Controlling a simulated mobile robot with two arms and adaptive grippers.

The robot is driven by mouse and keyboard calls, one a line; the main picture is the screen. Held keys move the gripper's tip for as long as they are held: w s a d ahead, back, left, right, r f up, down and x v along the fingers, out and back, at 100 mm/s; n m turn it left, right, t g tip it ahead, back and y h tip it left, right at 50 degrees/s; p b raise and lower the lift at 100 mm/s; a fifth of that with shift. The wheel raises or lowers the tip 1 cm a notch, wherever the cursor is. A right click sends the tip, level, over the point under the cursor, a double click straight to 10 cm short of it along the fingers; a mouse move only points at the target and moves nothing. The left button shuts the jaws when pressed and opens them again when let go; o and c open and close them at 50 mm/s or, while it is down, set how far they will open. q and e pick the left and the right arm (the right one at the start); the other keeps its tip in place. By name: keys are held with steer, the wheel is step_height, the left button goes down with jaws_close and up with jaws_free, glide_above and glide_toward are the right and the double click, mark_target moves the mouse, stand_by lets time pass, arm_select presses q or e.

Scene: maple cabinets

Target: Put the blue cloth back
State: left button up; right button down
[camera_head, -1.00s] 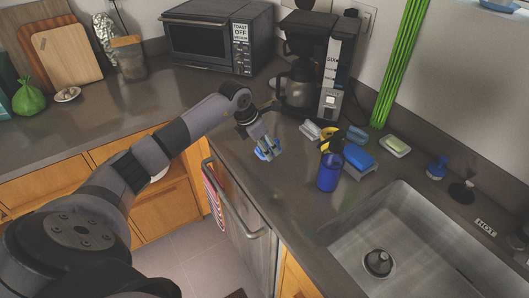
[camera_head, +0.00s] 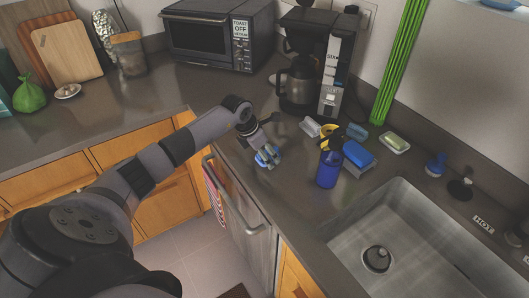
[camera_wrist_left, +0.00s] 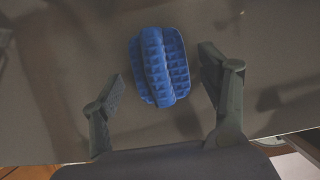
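The blue cloth (camera_wrist_left: 160,66) is a small folded bundle with a waffle texture, lying on the dark countertop in the left wrist view. My left gripper (camera_wrist_left: 160,100) is open, with one finger on each side of the cloth and a clear gap to both. In the head view, this gripper (camera_head: 267,157) points down at the counter near its front edge, and bits of blue show around its fingers; most of the cloth is hidden there. My right gripper is in neither view.
A blue spray bottle (camera_head: 328,168) stands right of the gripper, with a blue block (camera_head: 358,153) on a grey holder behind it. A coffee maker (camera_head: 312,65) and toaster oven (camera_head: 215,35) stand behind. The sink (camera_head: 410,240) is at right; open counter lies left.

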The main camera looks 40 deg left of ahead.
arm_select(q)
steer(key=shift+o, duration=0.2)
steer(key=shift+r, duration=0.1)
steer(key=shift+r, duration=0.15)
steer(key=b+v, duration=0.2)
steer(key=v, duration=0.9)
steer(key=shift+s+r+b, duration=0.25)
steer(key=shift+r+b, duration=0.05)
steer(key=shift+r, duration=0.05)
